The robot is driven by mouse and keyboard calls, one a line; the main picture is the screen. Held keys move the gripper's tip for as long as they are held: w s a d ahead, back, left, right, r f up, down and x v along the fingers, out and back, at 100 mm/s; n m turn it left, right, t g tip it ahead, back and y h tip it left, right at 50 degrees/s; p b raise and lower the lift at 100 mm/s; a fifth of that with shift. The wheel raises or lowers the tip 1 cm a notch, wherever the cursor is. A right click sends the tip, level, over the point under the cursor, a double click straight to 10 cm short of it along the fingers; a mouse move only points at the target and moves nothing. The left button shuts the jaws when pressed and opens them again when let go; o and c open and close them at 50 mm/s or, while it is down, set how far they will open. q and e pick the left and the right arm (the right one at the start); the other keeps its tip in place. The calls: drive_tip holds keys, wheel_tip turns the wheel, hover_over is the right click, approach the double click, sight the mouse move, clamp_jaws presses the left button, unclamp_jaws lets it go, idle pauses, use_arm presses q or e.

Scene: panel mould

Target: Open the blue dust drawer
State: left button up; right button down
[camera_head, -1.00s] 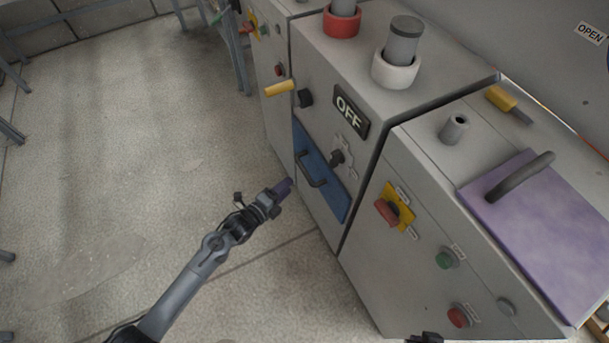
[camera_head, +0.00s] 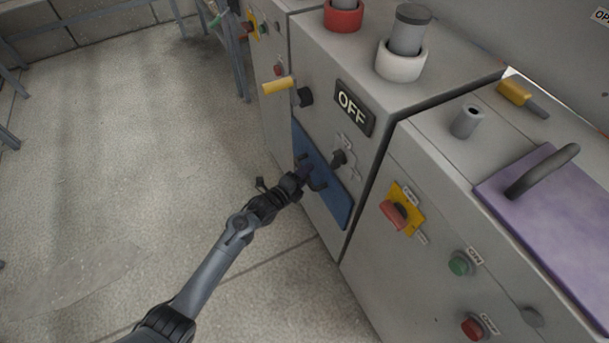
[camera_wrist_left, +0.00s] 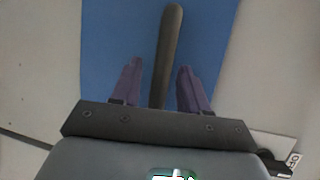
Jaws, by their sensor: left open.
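The blue dust drawer (camera_head: 336,203) is set low in the front of the grey machine, and its front looks flush with the panel. Its dark bar handle (camera_head: 318,184) is partly hidden by my left gripper (camera_head: 306,174). In the left wrist view the blue drawer front (camera_wrist_left: 215,35) fills the middle. The dark handle (camera_wrist_left: 168,50) runs between the two purple fingers of my left gripper (camera_wrist_left: 160,85). The fingers are open, one on each side of the handle, with a gap on both sides. My right gripper is not in view.
A red-and-yellow switch (camera_head: 399,211) and a green button (camera_head: 460,263) are on the cabinet to the right. The floor (camera_head: 120,170) left of the machine is clear.

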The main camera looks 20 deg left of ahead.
use_arm(q)
clamp_jaws()
drive_tip(key=shift+s+a, duration=0.1)
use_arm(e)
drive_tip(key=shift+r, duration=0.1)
